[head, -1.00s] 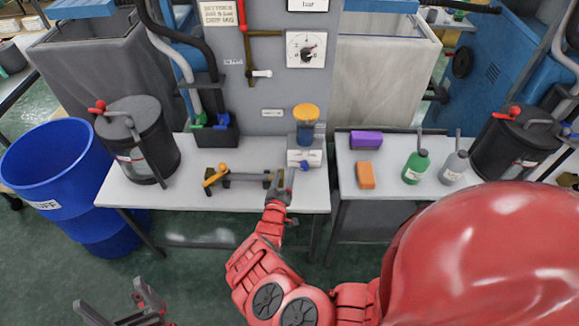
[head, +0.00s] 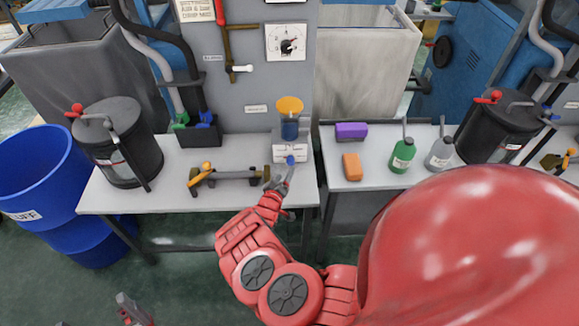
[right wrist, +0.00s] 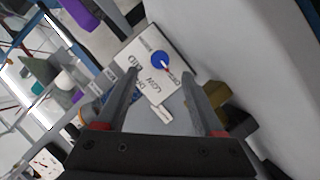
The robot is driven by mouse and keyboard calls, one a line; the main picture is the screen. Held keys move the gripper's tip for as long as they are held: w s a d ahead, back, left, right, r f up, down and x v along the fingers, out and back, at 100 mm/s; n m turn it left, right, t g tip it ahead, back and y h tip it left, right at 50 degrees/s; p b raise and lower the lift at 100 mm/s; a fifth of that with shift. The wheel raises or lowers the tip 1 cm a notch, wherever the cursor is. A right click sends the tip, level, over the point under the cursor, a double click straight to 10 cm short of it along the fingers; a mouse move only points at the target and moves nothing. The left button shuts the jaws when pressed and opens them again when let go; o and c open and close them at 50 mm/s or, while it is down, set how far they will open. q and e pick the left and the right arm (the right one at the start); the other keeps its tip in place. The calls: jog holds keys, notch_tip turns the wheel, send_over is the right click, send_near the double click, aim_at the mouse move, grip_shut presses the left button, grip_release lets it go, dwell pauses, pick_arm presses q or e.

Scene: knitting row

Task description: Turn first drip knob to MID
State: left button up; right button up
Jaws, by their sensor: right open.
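The blue drip knob (head: 290,160) sits on the front of the white drip unit (head: 291,148), under a blue cup with an orange top, at the table's right end. In the wrist view the open fingers (right wrist: 160,82) point toward the knob. My left gripper (head: 130,308) barely shows at the bottom edge.
A dark canister (head: 125,150) stands at the table's left. The right table holds a purple block (head: 351,130), an orange block (head: 352,167) and two bottles (head: 403,153).

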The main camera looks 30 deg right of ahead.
aim_at(290, 164)
jog(key=b+x, duration=0.2)
jog(key=x, duration=0.4)
jog(key=shift+f, duration=0.2)
jog(key=shift+w+d+b, duration=0.3)
jog(key=shift+w+d, duration=0.05)
jog(key=shift+w, duration=0.05)
grip_shut()
